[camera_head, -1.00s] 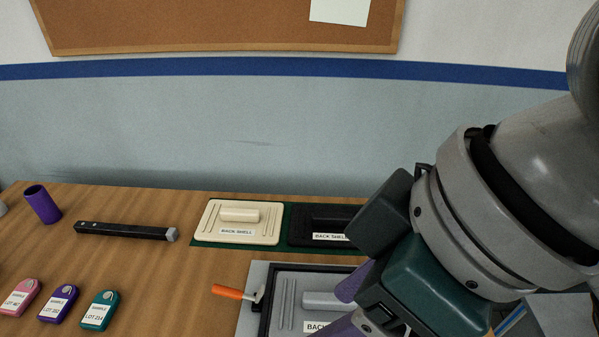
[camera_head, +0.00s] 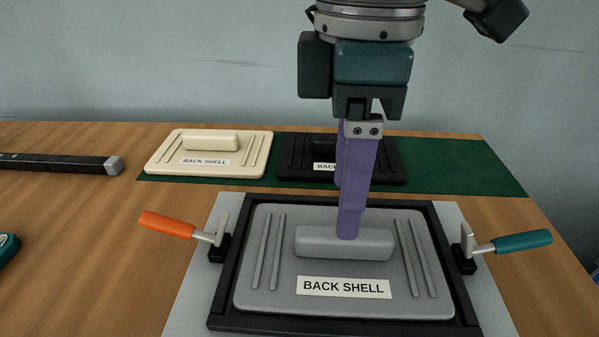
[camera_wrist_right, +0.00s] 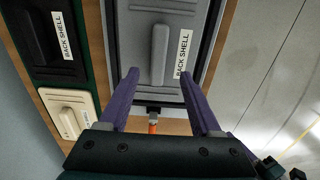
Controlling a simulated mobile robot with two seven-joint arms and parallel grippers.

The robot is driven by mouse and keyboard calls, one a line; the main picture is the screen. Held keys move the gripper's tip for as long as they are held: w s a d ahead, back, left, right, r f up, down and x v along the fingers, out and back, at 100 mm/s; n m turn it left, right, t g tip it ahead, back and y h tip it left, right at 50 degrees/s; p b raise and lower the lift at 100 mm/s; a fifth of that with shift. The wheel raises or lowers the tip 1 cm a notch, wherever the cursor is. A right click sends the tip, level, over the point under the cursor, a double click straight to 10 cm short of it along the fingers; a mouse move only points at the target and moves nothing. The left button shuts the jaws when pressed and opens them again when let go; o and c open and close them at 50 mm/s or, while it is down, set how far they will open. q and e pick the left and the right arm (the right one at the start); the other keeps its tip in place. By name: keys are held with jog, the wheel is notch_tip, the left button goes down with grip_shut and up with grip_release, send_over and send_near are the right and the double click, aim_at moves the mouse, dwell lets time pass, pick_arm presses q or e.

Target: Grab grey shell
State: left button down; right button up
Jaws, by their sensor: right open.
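The grey shell (camera_head: 270,290) lies flat in a black frame and carries a "BACK SHELL" label. Its raised grey bar (camera_head: 318,244) runs across the middle. My right gripper (camera_head: 346,236) points down at the bar in the head view, with its purple fingers partly overlapping each other. In the right wrist view the right gripper (camera_wrist_right: 160,82) is open, with its two fingers apart and the grey bar (camera_wrist_right: 159,55) between and ahead of them. I cannot tell if a finger touches the bar. My left gripper is out of view.
An orange-handled clamp (camera_head: 167,225) and a teal-handled clamp (camera_head: 523,241) flank the black frame (camera_head: 460,290). A cream shell (camera_head: 165,165) and a black shell (camera_head: 295,165) lie behind on a green mat (camera_head: 460,178). A black bar-shaped tool (camera_head: 60,164) lies at left.

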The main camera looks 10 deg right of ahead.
aim_at(343, 246)
notch_tip(343, 246, down, 6)
jog(key=shift+w+d+f, duration=0.1)
jog(key=shift+c, duration=0.2)
grip_shut()
dwell(0.5)
